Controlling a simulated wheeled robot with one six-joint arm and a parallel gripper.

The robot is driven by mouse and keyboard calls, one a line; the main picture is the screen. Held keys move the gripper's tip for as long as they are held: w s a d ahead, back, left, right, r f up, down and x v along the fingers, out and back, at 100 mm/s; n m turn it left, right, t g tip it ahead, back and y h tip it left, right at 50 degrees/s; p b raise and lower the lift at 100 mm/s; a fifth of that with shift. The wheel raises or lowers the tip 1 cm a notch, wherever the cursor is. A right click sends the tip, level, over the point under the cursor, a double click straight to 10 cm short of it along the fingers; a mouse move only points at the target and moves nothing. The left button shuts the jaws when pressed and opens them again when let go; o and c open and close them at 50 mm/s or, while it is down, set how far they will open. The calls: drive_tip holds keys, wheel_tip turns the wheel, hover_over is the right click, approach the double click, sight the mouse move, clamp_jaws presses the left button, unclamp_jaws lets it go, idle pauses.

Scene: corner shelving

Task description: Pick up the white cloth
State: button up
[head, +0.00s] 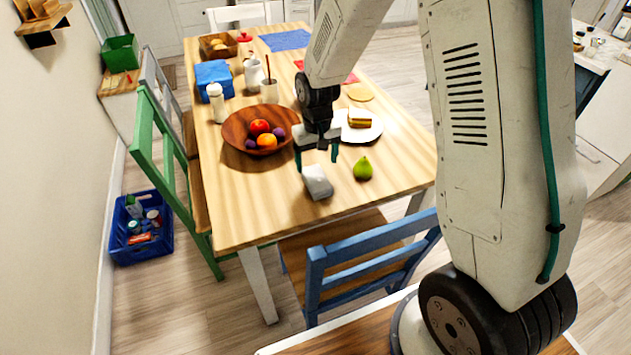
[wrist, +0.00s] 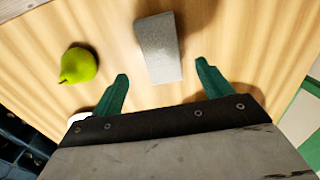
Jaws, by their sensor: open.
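The white cloth (head: 317,182) is a small pale folded block on the wooden table, near its front edge. In the wrist view the cloth (wrist: 158,48) looks light grey and lies beyond the fingertips, roughly centred between them. My gripper (head: 317,154) is open and empty, just above and behind the cloth in the head view. Its two green fingers (wrist: 160,75) show apart in the wrist view, with the near end of the cloth close to the gap. I cannot tell the exact height of the fingers above the table.
A green pear (head: 363,168) sits right of the cloth; it also shows in the wrist view (wrist: 79,65). A wooden fruit bowl (head: 234,138) stands left of my gripper. A plate (head: 372,132) with a sandwich stands behind the pear. A blue chair (head: 370,255) is at the front edge.

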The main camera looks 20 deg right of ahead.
sight(316, 177)
wheel_tip(316, 177, down, 6)
drive_tip(key=shift+s+a+f, duration=0.15)
drive_tip(key=shift+f, duration=0.05)
drive_tip(key=c, duration=1.1)
drive_tip(key=shift+c, duration=0.2)
